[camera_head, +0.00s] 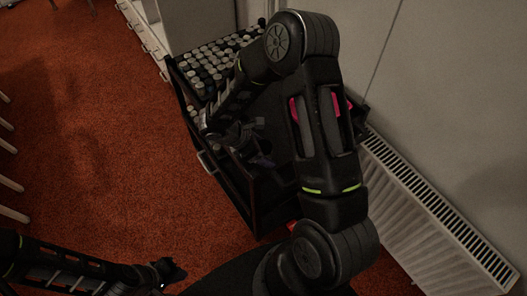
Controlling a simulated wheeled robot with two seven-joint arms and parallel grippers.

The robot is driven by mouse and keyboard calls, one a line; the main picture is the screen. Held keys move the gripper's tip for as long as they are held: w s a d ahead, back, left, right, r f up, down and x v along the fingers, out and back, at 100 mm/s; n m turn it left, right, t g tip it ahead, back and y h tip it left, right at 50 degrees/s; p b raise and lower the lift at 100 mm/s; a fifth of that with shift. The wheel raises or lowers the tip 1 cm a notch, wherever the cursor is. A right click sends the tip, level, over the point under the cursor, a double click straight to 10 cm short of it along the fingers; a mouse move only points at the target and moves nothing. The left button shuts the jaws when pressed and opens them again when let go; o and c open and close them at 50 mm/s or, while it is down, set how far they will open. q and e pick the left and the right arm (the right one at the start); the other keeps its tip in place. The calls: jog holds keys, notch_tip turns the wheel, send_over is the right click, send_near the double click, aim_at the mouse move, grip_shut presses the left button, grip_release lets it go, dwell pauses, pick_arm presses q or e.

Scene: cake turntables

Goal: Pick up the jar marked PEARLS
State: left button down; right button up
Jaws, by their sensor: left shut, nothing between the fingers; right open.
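Several small jars (215,62) with pale and dark tops stand packed in rows at the far end of a dark rack. Their markings are too small to read, so I cannot tell which is marked PEARLS. My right gripper (258,146) is open over the near part of the rack, apart from the packed rows. It is dark against the rack, and I cannot make out anything between its fingers. My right arm hides much of the rack's right side. My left gripper (171,270) is shut and empty, low over the carpet at the bottom left.
The dark rack (236,196) has raised edges and stands near a pale wall (450,95). A white radiator (425,215) runs along the wall at right. A white cabinet (195,22) stands behind the rack. Orange carpet (95,130) lies open at left; pale slats (10,165) edge it.

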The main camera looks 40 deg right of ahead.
aim_at(263, 146)
jog(key=c, duration=1.6)
jog(key=shift+o, duration=0.2)
jog(key=shift+r, duration=0.15)
notch_tip(263, 146, up, 10)
jog(key=shift+f+b, duration=0.1)
jog(key=shift+b, duration=0.3)
